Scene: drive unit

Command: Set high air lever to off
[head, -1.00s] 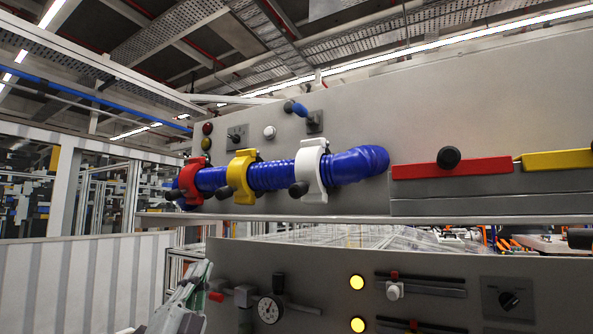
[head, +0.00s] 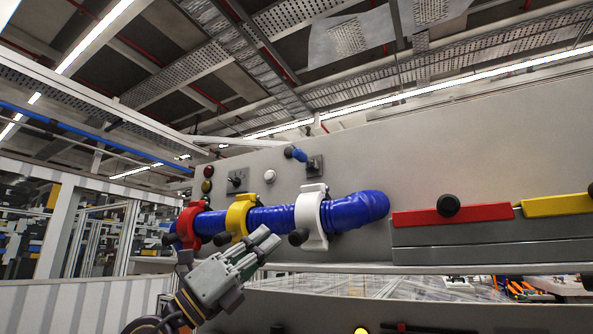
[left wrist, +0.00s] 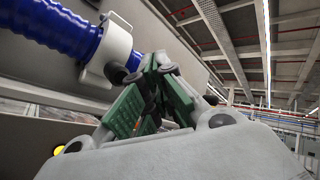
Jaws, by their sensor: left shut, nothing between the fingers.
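A blue-handled lever (head: 297,154) with a dark knob sits on the upper grey panel, its handle pointing up and left from its dark mounting plate (head: 315,166). No label is readable, so I cannot tell if this is the high air lever. My left gripper (head: 267,239) is shut and empty, below the lever and in front of the blue hose by the yellow clamp. In the left wrist view my closed fingers (left wrist: 158,62) show near the white clamp (left wrist: 108,55); the lever is not clear there. My right gripper is not in view.
A blue ribbed hose (head: 355,210) runs along the panel through red (head: 187,225), yellow (head: 238,216) and white clamps (head: 311,218) with protruding dark knobs. Red (head: 425,216) and yellow bars (head: 560,205) are at right. A ledge (head: 450,268) runs below. Space before the upper panel looks free.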

